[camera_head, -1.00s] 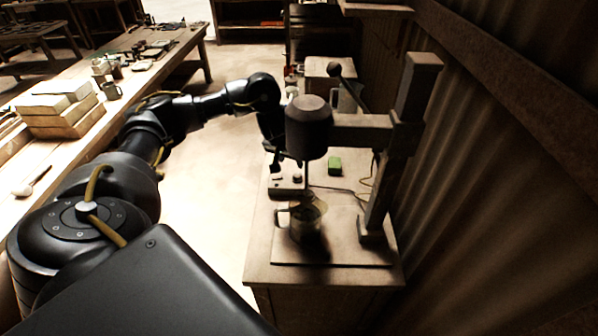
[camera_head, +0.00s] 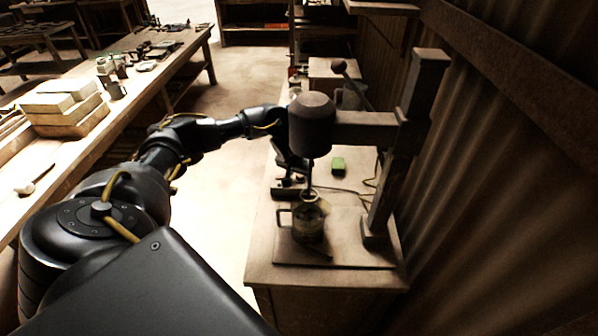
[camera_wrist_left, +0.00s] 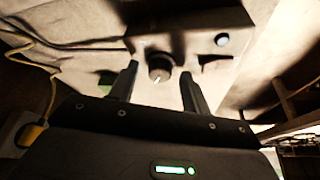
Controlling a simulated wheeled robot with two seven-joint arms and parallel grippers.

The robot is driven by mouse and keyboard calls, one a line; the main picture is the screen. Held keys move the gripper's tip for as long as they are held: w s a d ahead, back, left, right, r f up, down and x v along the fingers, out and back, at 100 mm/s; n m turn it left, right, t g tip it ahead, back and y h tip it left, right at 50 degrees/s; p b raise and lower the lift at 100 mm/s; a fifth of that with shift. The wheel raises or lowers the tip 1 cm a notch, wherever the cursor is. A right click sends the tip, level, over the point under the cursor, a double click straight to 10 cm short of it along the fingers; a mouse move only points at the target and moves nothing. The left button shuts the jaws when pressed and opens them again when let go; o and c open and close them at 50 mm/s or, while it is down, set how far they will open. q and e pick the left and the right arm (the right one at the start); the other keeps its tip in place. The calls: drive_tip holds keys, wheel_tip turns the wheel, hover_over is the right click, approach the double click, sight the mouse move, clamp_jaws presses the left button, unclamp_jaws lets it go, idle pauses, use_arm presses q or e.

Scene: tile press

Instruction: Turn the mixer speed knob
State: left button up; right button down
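The dark speed knob (camera_wrist_left: 159,66) with a white pointer mark is on the pale control box (camera_wrist_left: 195,40) in the left wrist view. My left gripper (camera_wrist_left: 160,72) is open, with one fingertip on each side of the knob and visible gaps to it. In the head view my left gripper (camera_head: 288,178) is over the control box beside the mixer, partly behind the mixer head (camera_head: 312,125), and the knob cannot be made out there. A metal jug (camera_head: 308,225) stands under the mixer. My right gripper is not in view.
The mixer's upright post (camera_head: 400,150) stands to the right near the corrugated wall. A green block (camera_head: 338,165) and a cable lie behind the jug. A long workbench (camera_head: 75,160) with stacked blocks is on the left, with clear floor between.

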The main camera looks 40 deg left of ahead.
use_arm(q)
drive_tip(key=c, duration=1)
drive_tip(key=shift+o, duration=0.2)
drive_tip(key=shift+m, duration=0.3)
drive_tip(key=m, duration=0.1)
drive_tip(key=m+h+p, duration=0.1)
drive_tip(key=shift+a+m, duration=0.2)
drive_tip(key=shift+m, duration=0.2)
drive_tip(key=m+h, duration=0.1)
drive_tip(key=m, duration=0.1)
drive_tip(key=shift+a+m, duration=0.15)
drive_tip(key=shift+m, duration=0.25)
drive_tip(key=shift+w+m+h, duration=0.1)
drive_tip(key=shift+m+h, duration=0.6)
drive_tip(key=shift+m, duration=0.5)
drive_tip(key=shift+a+m+g+h+b, duration=0.1)
drive_tip(key=shift+m+g+h+b, duration=0.45)
drive_tip(key=shift+m, duration=1.05)
